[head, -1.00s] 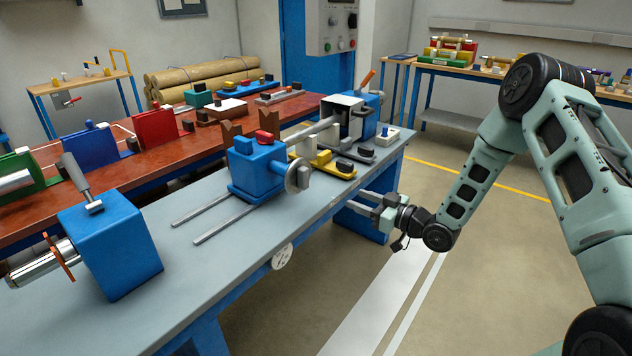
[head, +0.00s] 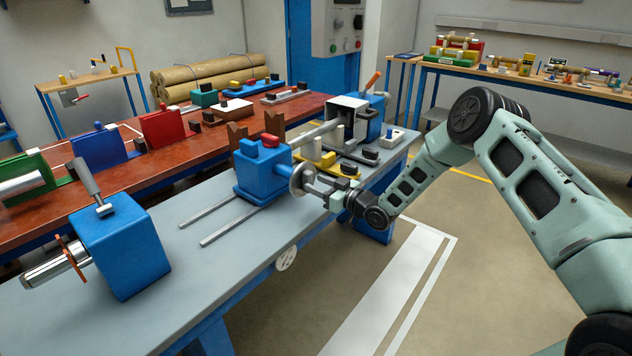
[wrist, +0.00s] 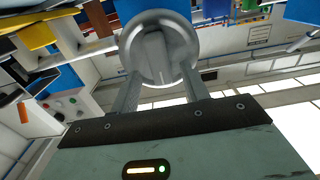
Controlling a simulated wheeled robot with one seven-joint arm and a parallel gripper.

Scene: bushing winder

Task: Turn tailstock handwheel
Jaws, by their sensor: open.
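The tailstock (head: 262,178) is a blue block with a red piece on top, on the grey bench in the head view. Its round grey handwheel (head: 297,180) is on the right side, facing my arm. In the wrist view the handwheel (wrist: 160,22) fills the upper middle, with a raised bar (wrist: 157,55) across its face. My gripper (head: 312,187) is open at the handwheel. In the wrist view its two fingers (wrist: 160,72) lie on either side of the bar's lower end. I cannot tell whether they touch the wheel.
Two grey rails (head: 215,220) run along the grey bench (head: 200,275). A blue headstock-like block (head: 125,250) stands at the near left. Yellow and black parts (head: 345,170) sit behind my gripper on the bench. The floor (head: 490,290) to the right is clear.

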